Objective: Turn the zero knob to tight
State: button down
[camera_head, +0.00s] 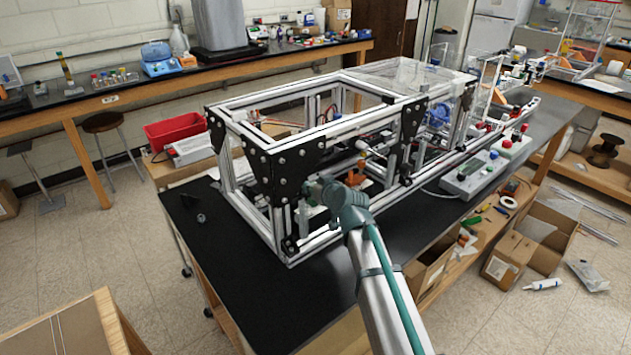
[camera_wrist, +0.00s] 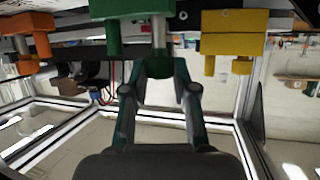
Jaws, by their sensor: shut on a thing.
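In the wrist view, my gripper (camera_wrist: 159,70) reaches up inside the frame. Its two fingers are closed together around the lower end of a slim grey-green stem (camera_wrist: 158,36) under a green block (camera_wrist: 128,9). The exact contact is partly hidden by the fingertips. An orange block (camera_wrist: 25,22) is to the left and a yellow block (camera_wrist: 234,40) to the right, each with short pegs below. No zero or tight marking is readable, so I cannot tell which part is the zero knob. In the head view, my arm enters the extrusion frame (camera_head: 285,224) and my fingertips are hidden.
Metal rails and black corner plates (camera_head: 276,170) surround my arm closely. An orange part (camera_head: 357,173) sits inside the frame close to my wrist. A grey control box (camera_head: 470,175) stands on the black bench (camera_head: 240,290) at the right. The bench's front left is mostly clear.

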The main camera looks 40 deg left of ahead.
jog(key=shift+s+r+m+t+h+p, duration=0.15)
jog(key=shift+m+t+h+p, duration=0.35)
jog(key=shift+p, duration=0.95)
jog(key=shift+m+t+p, duration=0.45)
jog(key=shift+m+t, duration=0.05)
jog(key=shift+t, duration=0.1)
jog(key=c, duration=0.9)
grip_release()
jog(key=v, duration=1.1)
jog(key=shift+s+d+r, duration=0.2)
jog(key=shift+d+r, duration=0.05)
